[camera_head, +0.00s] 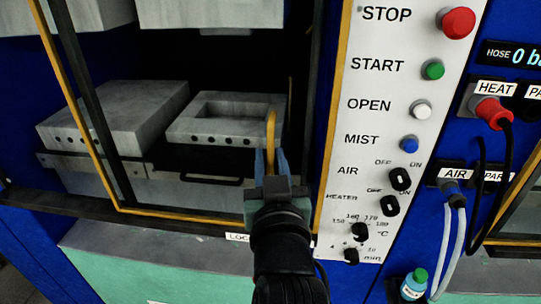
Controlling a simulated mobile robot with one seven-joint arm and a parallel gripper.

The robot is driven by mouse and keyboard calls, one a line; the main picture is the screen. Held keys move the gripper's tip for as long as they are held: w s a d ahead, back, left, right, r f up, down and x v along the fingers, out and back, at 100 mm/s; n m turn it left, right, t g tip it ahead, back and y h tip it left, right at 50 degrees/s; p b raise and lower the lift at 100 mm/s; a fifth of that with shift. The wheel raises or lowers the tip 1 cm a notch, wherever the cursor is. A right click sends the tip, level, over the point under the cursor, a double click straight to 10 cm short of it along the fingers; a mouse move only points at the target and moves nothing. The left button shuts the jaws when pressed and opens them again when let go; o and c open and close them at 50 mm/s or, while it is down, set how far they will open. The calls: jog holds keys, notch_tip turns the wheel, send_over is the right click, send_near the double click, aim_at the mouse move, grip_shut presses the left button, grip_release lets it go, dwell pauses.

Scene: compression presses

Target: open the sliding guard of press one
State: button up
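Press one's sliding guard has a yellow and black frame (68,88) and stands across the front of the press opening. I look through it at the grey blocks inside. A yellow upright handle (270,130) shows near the guard's right side. My gripper (271,163) is at the lower end of this handle, with one blue finger on each side of it. A gap seems to show between the fingers and the handle, so the gripper looks open. My wrist hides the lower guard edge there.
Right of the guard is a white control panel (345,195) with a red STOP button (457,23), other buttons and knobs. Hoses (460,235) hang at the right. Another yellow frame (515,205) is at the right edge.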

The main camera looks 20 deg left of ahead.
grip_shut()
jog(key=shift+f, duration=0.1)
dwell(1.4)
